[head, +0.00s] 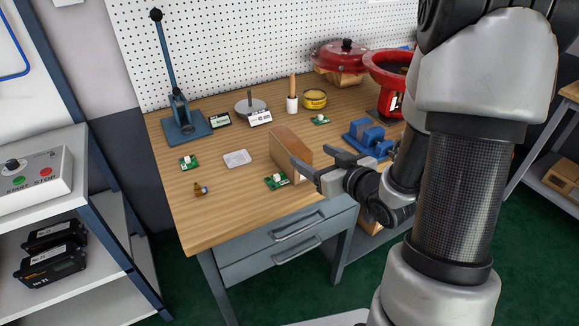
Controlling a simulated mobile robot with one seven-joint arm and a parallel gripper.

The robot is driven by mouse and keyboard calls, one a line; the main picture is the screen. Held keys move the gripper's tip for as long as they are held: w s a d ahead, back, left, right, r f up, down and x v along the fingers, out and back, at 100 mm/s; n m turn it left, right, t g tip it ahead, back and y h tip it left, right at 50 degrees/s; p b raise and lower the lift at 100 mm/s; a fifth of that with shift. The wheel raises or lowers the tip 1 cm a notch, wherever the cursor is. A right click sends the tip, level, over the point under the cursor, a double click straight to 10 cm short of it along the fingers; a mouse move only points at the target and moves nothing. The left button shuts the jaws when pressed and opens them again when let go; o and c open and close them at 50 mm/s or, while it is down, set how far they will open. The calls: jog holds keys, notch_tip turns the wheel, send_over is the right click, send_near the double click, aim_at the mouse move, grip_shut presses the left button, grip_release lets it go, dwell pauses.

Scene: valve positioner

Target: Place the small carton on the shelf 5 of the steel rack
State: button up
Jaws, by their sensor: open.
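A brown box (288,147), which looks like the small carton, stands upright on the wooden workbench. My gripper (306,155) is open at the box's near right end, its two fingers pointing left. One fingertip overlaps the box's lower right side in the picture; I cannot tell whether it touches or whether the fingers straddle the box. A grey shelf unit with dark blue posts (100,215), possibly the steel rack, stands at the left, partly out of view. I cannot read any shelf numbers.
The workbench (215,220) has a clear front left area. Small green circuit boards (276,181), a white dish (237,158), a blue vise (368,137) and a blue press (183,120) stand around the box. A control box (30,172) and black devices (50,262) occupy the left shelves.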

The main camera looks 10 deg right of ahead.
aim_at(290, 143)
jog(key=shift+w+f+b, duration=0.1)
jog(key=shift+f+b, duration=0.25)
jog(key=shift+b, duration=0.2)
jog(key=x, duration=0.7)
jog(key=shift+w+a+r, duration=0.1)
jog(key=shift+w+r, duration=0.05)
jog(key=shift+r, duration=0.15)
jog(key=shift+b+x, duration=0.45)
jog(key=shift+x, duration=2.15)
jog(key=shift+a, duration=0.1)
